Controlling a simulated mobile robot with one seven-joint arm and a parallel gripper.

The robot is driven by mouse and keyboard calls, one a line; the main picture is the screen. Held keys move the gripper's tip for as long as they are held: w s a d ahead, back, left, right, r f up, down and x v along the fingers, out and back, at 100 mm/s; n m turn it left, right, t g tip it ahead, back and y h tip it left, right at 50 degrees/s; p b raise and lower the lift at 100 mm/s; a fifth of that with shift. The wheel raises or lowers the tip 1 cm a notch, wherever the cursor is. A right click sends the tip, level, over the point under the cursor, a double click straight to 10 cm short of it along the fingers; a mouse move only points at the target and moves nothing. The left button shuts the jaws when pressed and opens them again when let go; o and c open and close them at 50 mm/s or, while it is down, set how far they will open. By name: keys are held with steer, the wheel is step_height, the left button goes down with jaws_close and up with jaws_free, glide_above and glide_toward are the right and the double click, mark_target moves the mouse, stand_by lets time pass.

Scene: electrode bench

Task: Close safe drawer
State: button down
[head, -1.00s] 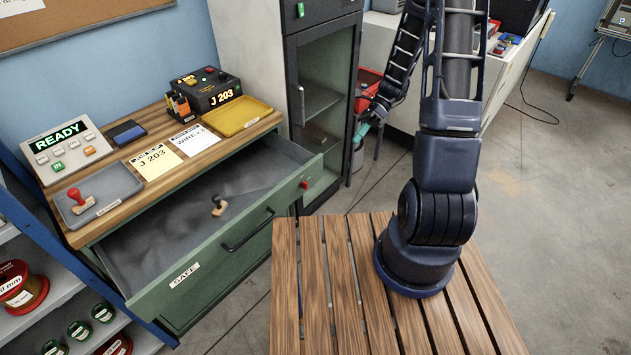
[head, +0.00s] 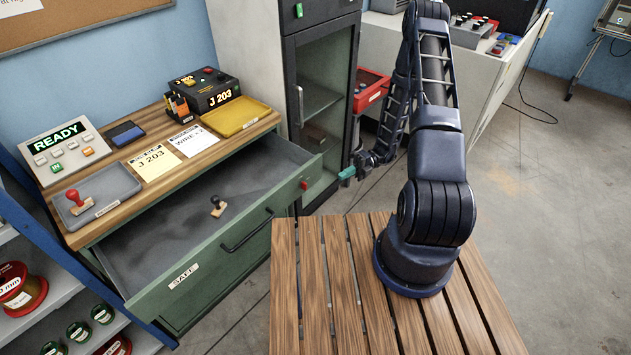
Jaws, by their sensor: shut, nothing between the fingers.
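The safe drawer (head: 205,272) is a green drawer with a "SAFE" label and a black bar handle (head: 247,230). It is pulled out from under the wooden-topped bench. A small stamp with a dark handle (head: 217,206) lies inside on the grey drawer floor. A red knob or lock (head: 304,185) sits at the right end of the drawer front. My gripper (head: 347,174), with teal fingertips, is shut and empty. In the picture it is to the right of the drawer front, apart from it, by the tall cabinet.
The bench top carries a red stamp (head: 74,199) on a grey tray, cards, a yellow tray (head: 236,117) and a "READY" console (head: 66,151). A dark glass-door cabinet (head: 322,100) stands right of the drawer. A slatted wooden platform (head: 340,290) is in front.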

mark_target(277, 166)
steer(key=shift+s+a, duration=0.4)
steer(key=shift+a, duration=1.5)
steer(key=shift+s+a, duration=0.35)
steer(key=shift+a, duration=1.6)
steer(key=shift+s+a, duration=0.4)
steer(key=shift+a, duration=1.5)
steer(key=shift+w, duration=0.1)
steer(key=w+a, duration=1.4)
steer(key=shift+s, duration=0.1)
